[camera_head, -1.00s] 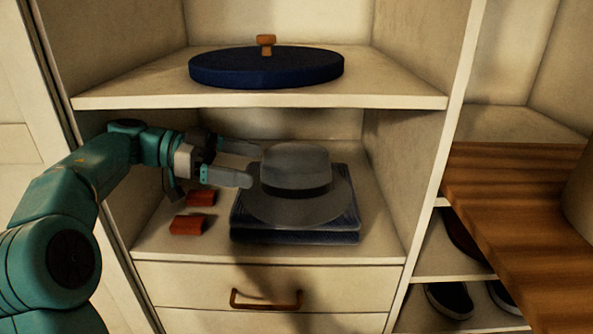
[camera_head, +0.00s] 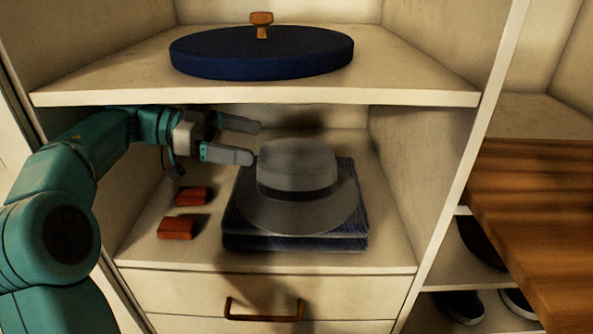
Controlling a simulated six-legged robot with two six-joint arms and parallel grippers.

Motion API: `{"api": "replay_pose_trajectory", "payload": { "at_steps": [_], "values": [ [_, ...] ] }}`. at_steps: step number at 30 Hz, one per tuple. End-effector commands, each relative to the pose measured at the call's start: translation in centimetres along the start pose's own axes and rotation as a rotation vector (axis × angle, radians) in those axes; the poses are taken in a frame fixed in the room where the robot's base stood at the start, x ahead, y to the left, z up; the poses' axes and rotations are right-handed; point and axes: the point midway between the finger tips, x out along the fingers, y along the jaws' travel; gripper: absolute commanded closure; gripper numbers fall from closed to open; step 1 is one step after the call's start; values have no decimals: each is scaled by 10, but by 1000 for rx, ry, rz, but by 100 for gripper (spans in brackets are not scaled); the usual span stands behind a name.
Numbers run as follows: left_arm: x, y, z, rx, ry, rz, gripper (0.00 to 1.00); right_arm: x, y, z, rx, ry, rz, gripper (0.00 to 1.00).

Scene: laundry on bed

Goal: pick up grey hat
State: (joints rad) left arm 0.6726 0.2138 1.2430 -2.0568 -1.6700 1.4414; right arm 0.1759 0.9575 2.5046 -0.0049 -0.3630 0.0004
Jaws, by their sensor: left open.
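The grey hat (camera_head: 298,177) with a darker band sits upright on folded dark blue cloth (camera_head: 345,232) on the middle shelf. My left gripper (camera_head: 256,143) reaches in from the left, its two fingers apart and empty. Its fingertips are at the upper left of the hat's crown, one nearer and one farther back. I cannot tell whether the near fingertip touches the hat. My right gripper is not in view.
Two small red-brown blocks (camera_head: 176,228) lie left of the cloth. The upper shelf (camera_head: 420,92) carries a round dark blue lid (camera_head: 262,55) close above my arm. A drawer with a wooden handle (camera_head: 263,310) is below. A wooden surface (camera_head: 535,200) and shoes (camera_head: 461,306) are at right.

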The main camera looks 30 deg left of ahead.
Motion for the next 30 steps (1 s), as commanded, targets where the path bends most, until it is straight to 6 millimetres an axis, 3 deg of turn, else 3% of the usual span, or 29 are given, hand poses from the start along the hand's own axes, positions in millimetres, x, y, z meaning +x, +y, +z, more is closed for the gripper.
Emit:
{"api": "replay_pose_trajectory", "payload": {
  "at_steps": [15,24,26,30],
  "values": [
    [69,3,3,1,0,4,0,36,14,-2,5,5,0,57],
    [75,0,0,-1,0,0,0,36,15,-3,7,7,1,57],
    [75,0,0,-1,0,0,16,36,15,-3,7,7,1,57],
    [75,0,0,-1,0,0,62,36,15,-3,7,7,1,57]
  ]
}}
